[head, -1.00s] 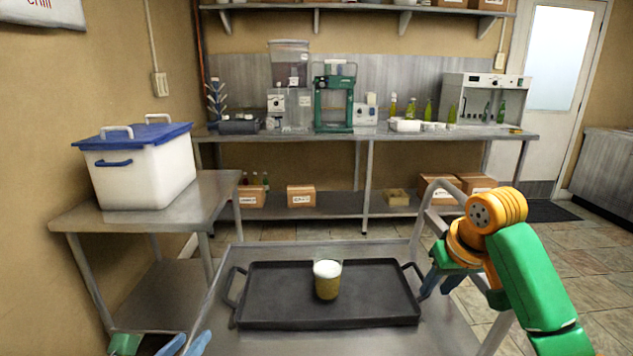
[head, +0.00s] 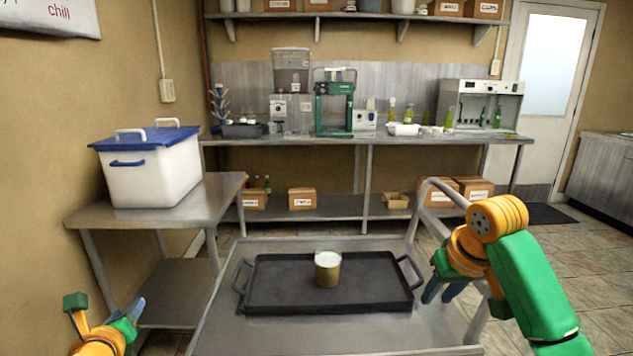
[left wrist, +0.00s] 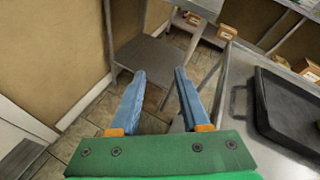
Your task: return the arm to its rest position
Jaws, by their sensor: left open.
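My left gripper (head: 133,315) is at the lower left in the head view, off the left side of the steel cart, with nothing in it. In the left wrist view its two blue fingers (left wrist: 160,100) are apart, with only floor and a low shelf beyond them. My right gripper (head: 443,291) is by the cart's right side with its blue fingers pointing down. A gap shows between those fingers and nothing is seen between them.
A black tray (head: 375,294) on the cart (head: 227,322) holds a cup (head: 327,272) with a white top. A white bin with a blue lid (head: 152,175) stands on the left side table (head: 215,200). A long bench (head: 400,140) with equipment runs along the back wall.

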